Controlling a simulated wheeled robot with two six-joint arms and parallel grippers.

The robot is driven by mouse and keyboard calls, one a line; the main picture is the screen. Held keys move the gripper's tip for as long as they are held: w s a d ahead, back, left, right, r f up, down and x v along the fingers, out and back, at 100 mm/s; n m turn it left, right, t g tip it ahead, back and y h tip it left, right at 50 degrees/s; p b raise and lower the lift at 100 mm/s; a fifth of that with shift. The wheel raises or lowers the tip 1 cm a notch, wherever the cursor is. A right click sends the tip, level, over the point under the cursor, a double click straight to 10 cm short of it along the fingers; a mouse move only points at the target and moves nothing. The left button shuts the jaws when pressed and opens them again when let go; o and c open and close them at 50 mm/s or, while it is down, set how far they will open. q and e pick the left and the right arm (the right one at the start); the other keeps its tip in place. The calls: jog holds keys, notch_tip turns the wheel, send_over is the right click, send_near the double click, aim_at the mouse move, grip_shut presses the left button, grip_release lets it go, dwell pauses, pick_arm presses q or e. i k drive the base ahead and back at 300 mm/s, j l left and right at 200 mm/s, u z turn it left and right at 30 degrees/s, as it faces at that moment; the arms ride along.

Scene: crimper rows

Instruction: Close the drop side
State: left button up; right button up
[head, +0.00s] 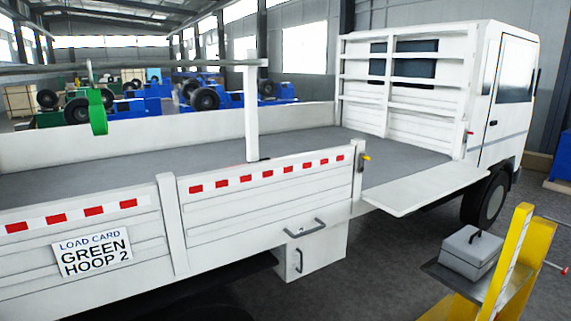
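The white flatbed truck (300,215) stands across the view with its cab (505,90) at the right. The drop side (425,188) nearest the cab is folded down and sticks out about level from the bed edge. A yellow latch handle (365,157) is on the post at its left end, and a red-tipped latch (469,134) is on the post at its right end. The neighbouring side panels, with red and white strips (265,174), stand upright. Neither of my grippers is in view.
A yellow stand (508,262) with a grey box (471,251) is at the lower right, in front of the lowered side. A load card (92,255) reads "GREEN HOOP 2". The grey bed (395,155) behind the lowered side looks clear.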

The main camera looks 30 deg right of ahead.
aim_at(402, 197)
jog(key=z, duration=0.25)
jog(key=i+l+z, duration=0.1)
jog(key=l+z, duration=0.25)
jog(key=i+l+z, duration=0.15)
jog(key=l+z, duration=0.15)
jog(key=i+l+z, duration=0.1)
jog(key=i+l, duration=0.3)
jog(key=l, duration=0.25)
jog(key=i+l+z, duration=0.15)
jog(key=i+l, duration=0.25)
jog(key=l, duration=0.2)
jog(key=i+l+z, duration=0.1)
jog(key=i+l, duration=0.35)
jog(key=l, duration=0.15)
